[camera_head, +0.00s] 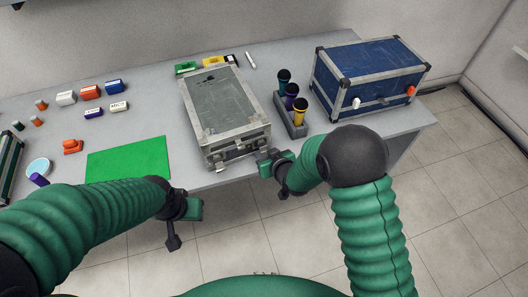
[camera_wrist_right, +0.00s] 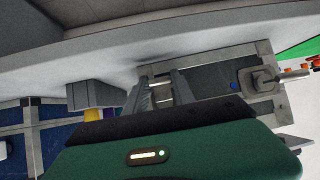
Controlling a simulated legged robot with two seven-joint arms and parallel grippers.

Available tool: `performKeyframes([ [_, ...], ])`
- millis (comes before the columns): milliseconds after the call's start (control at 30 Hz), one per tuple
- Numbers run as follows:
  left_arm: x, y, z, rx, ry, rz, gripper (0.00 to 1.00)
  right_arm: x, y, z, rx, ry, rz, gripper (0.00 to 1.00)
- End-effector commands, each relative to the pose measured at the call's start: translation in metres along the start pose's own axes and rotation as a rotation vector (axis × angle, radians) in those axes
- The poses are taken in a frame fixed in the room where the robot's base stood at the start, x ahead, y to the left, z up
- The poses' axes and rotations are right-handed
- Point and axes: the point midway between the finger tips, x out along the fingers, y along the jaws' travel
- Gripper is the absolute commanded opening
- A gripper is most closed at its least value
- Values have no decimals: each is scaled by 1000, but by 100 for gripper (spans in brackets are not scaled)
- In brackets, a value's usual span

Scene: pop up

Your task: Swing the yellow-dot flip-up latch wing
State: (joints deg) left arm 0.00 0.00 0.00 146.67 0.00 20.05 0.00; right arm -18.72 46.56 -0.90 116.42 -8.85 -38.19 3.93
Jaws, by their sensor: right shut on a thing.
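A grey metal case (camera_head: 222,100) lies near the table's front edge in the head view, with its latches on its front face. My right gripper (camera_head: 266,161) is at the right front of the case. In the right wrist view its fingers (camera_wrist_right: 163,88) reach the case front (camera_wrist_right: 215,80) and are shut on a small latch wing, mostly hidden between them. I cannot see a yellow dot. A blue dot (camera_wrist_right: 233,85) shows beside another latch (camera_wrist_right: 262,80). My left gripper (camera_head: 182,212) hangs in front of the table edge, away from the case; its jaws are unclear.
A holder with three dark-and-coloured handles (camera_head: 292,128) stands right of the case. A blue trunk (camera_head: 368,75) is at the back right. A green mat (camera_head: 130,160) and several small blocks lie on the left. The table's front edge is close to my right gripper.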

Motion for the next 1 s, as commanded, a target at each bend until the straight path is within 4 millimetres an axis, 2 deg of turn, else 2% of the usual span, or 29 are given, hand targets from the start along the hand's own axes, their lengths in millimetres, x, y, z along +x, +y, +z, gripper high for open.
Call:
performKeyframes([
  [300, -3, 0, -1, 0, 0, 0, 36, -10, 1, 2, 0, 2, 1, 5],
  [567, -3, 0, -1, 0, 0, 0, 36, -10, 1, 2, 0, 5, 1, 4],
  [733, -6, 0, -1, 0, 0, 0, 36, -18, 1, 4, 0, 4, 2, 5],
  [1000, -5, 0, -1, 0, 0, 0, 36, -19, 1, 4, 0, 7, 1, 4],
])
